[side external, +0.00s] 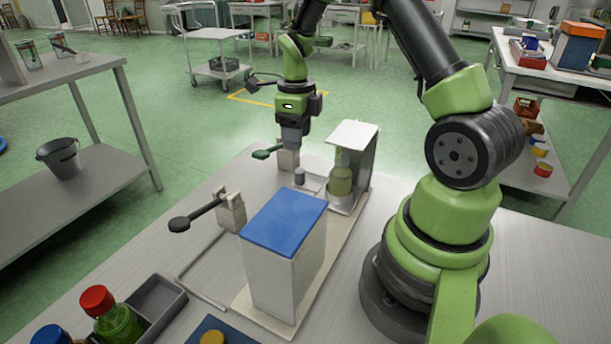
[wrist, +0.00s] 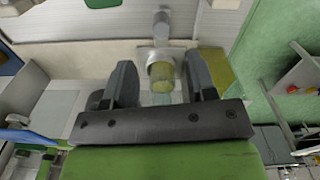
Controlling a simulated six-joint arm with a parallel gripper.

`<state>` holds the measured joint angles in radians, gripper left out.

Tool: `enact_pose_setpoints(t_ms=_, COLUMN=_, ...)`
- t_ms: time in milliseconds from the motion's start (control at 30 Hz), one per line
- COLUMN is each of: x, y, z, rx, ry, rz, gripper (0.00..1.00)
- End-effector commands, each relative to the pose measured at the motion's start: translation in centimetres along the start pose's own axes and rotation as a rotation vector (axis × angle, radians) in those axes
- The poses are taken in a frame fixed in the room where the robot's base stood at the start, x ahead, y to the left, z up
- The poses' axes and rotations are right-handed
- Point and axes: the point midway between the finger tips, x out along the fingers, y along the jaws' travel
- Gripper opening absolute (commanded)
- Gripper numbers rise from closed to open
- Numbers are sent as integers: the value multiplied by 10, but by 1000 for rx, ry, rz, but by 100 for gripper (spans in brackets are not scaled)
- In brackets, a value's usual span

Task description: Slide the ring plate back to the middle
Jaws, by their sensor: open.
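My gripper (side external: 294,138) points down over the workbench, beside the open-fronted pale housing (side external: 364,150). In the wrist view my gripper (wrist: 161,82) has its two dark fingers apart, with no thing visibly clamped between them. A grey ring-like collar (wrist: 158,54) shows beyond the fingers, with a yellow-green cylinder (wrist: 162,82) at it. I cannot tell for sure that this collar is the ring plate. In the side view a bottle with yellow-green contents (side external: 341,180) stands in the housing.
A tall pale box with a blue top (side external: 285,222) stands on the same board, nearer the camera. A black-knobbed lever (side external: 203,213) sticks out to its left, and a green-ended lever (side external: 266,153) lies by my gripper. A grey tray (side external: 156,300) and red-capped bottle (side external: 113,316) are in front.

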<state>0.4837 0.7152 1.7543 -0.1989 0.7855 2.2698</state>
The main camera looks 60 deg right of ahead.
Motion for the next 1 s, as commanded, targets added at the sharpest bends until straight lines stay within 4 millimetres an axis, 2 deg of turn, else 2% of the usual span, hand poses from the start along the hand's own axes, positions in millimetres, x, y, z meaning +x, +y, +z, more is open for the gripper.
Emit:
enact_pose_setpoints(t_ms=67, x=8, y=-1, z=-6, rx=24, ry=2, rz=2, gripper=52)
enact_pose_setpoints(t_ms=167, x=21, y=-1, z=-5, rx=25, ry=3, rz=3, gripper=52)
enact_pose_setpoints(t_ms=400, x=67, y=0, z=-5, rx=22, ry=3, rz=3, gripper=52)
enact_pose_setpoints(t_ms=600, x=93, y=-1, z=-4, rx=22, ry=0, rz=1, gripper=52)
enact_pose_setpoints(t_ms=733, x=100, y=-1, z=-4, rx=21, ry=-1, rz=0, gripper=52)
enact_pose_setpoints(t_ms=1000, x=101, y=-1, z=-4, rx=21, ry=-2, rz=-1, gripper=52)
